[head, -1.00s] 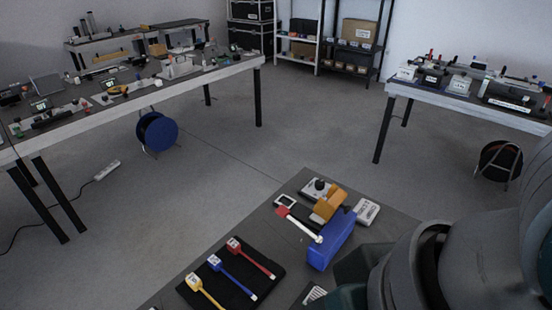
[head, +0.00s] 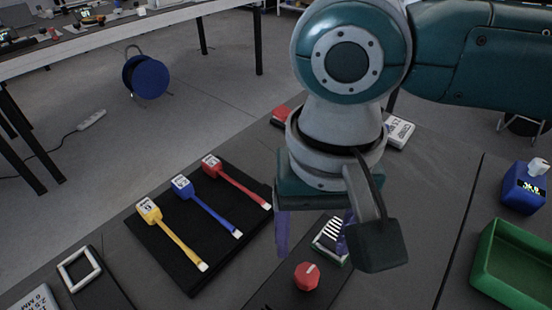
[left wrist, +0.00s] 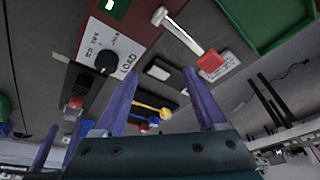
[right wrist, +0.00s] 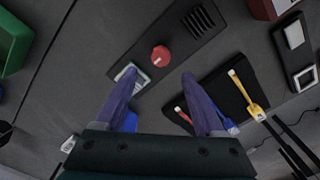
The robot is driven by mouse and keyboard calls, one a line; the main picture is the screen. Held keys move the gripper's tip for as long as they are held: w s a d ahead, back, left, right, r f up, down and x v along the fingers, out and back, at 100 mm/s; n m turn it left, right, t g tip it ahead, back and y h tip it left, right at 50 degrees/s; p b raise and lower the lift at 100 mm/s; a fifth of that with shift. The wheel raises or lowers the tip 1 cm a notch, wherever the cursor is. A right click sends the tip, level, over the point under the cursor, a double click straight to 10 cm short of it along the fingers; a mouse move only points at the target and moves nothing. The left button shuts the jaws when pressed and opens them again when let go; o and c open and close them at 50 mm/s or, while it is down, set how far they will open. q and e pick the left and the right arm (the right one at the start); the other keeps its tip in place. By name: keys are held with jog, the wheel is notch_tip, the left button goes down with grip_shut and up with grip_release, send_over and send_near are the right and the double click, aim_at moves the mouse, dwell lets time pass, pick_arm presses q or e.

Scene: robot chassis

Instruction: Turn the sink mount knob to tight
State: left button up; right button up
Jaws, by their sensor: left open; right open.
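A red knob (head: 307,276) with a white pointer line stands on a dark strip of the bench, in front of and below my right gripper. It also shows in the right wrist view (right wrist: 160,56), just beyond the fingertips. I cannot read a tight mark beside it. My right gripper (head: 314,238) is open and points down, its purple fingers apart and empty; it also shows in the right wrist view (right wrist: 158,78). My left gripper (left wrist: 160,73) is open and empty in the left wrist view, and out of the head view.
A striped label block (head: 330,242) is by the right fingers. A black mat (head: 182,262) holds yellow, blue and red tools at left. A green tray (head: 515,262) and blue meter (head: 524,188) are at right. The left wrist view shows a black knob (left wrist: 105,62) on a LOAD panel.

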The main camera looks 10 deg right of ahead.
aim_at(307, 271)
pick_arm(q)
notch_tip(307, 271, down, 2)
jog(key=shift+f+b, duration=0.15)
jog(key=shift+b, duration=0.75)
pick_arm(e)
notch_tip(307, 271, down, 7)
jog(key=shift+f, duration=0.1)
grip_shut()
